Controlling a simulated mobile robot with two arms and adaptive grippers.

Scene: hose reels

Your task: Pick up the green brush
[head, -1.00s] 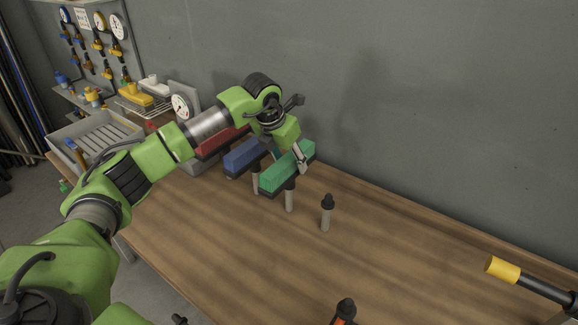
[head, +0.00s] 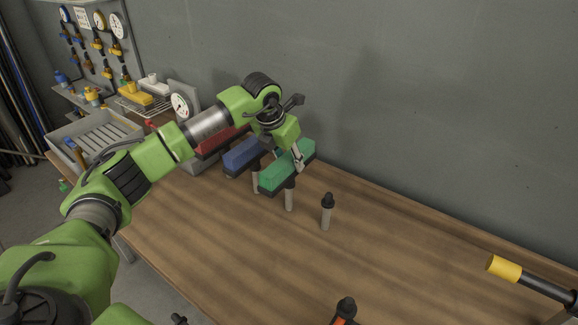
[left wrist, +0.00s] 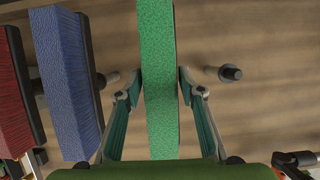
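The green brush (head: 287,168) is a long block with a dark underside, above the wooden workbench near the wall. In the left wrist view the green brush (left wrist: 158,60) runs upright through the middle, between the fingers. My left gripper (head: 297,157) is over it from above. In the left wrist view the fingertips of my left gripper (left wrist: 159,85) are against both long sides of the brush, with no clear gap. The near end of the brush is hidden behind my green gripper body in that view. My right gripper is not in view.
A blue brush (head: 244,154) and a red brush (head: 215,141) lie close to the left. Grey black-topped posts stand on the bench (head: 230,260), one (head: 327,212) just right of the green brush. A yellow-ended tool (head: 503,268) is at the right. The bench middle is clear.

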